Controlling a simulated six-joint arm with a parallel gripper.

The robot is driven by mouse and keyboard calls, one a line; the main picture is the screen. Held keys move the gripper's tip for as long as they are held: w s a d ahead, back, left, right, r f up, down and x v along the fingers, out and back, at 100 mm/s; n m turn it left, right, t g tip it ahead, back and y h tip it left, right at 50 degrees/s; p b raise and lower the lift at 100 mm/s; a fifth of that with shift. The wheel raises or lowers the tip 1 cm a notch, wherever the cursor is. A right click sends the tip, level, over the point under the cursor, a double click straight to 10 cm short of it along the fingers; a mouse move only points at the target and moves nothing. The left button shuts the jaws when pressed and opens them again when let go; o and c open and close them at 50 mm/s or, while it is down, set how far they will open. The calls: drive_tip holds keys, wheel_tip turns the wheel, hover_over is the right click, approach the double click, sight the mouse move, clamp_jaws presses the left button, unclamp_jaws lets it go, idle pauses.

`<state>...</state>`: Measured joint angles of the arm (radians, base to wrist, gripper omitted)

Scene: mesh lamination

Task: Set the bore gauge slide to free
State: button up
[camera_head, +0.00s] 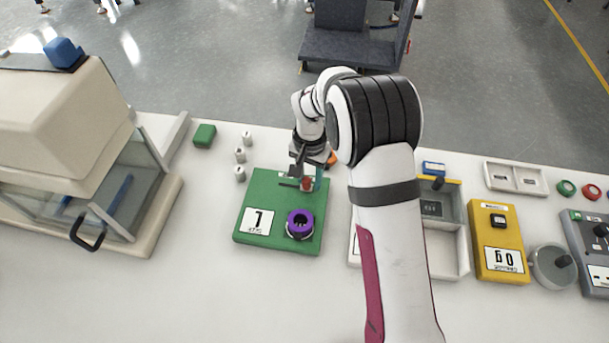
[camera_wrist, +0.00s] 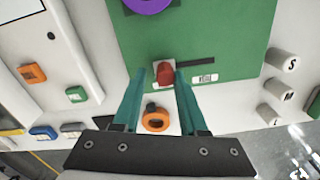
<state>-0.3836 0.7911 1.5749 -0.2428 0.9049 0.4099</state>
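The green board (camera_head: 283,247) carries a slide with a red knob (camera_head: 307,184) and a dark slot (camera_head: 288,185). The knob is at the slot's right end in the head view. In the wrist view the red knob (camera_wrist: 164,73) is at the slot's left end, with the slot (camera_wrist: 197,63) running right. My gripper (camera_head: 309,180) is low over the knob. In the wrist view my gripper (camera_wrist: 161,75) is open, its teal fingertips on either side of the knob. The right finger looks closer to it; contact cannot be told. A purple ring (camera_head: 300,219) sits on the board.
An orange ring piece (camera_wrist: 155,124) shows beyond the board's edge. Grey cylinders (camera_head: 240,154) and a green block (camera_head: 204,135) stand left of the board. A glass-fronted cabinet (camera_head: 60,135) is far left. A grey tray (camera_head: 453,262) and yellow box (camera_head: 496,238) lie right.

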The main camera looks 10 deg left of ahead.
sight(309, 180)
drive_tip(key=o, duration=0.3)
drive_tip(key=shift+a, duration=0.1)
wheel_tip(309, 180, up, 16)
drive_tip(key=shift+f, duration=0.1)
idle(0.4)
drive_tip(key=s+d+r+m+y, duration=0.1)
drive_tip(key=s+d+r, duration=0.2)
drive_tip(key=s+d, duration=0.45)
drive_tip(key=s+d+r+m, duration=0.15)
drive_tip(key=s+d, duration=0.25)
drive_tip(key=s, duration=0.6)
drive_tip(key=s+d+f, duration=0.2)
drive_tip(key=s+f, duration=0.1)
drive_tip(key=s, duration=0.8)
drive_tip(key=shift+s+y, duration=0.3)
drive_tip(key=shift+y, duration=0.1)
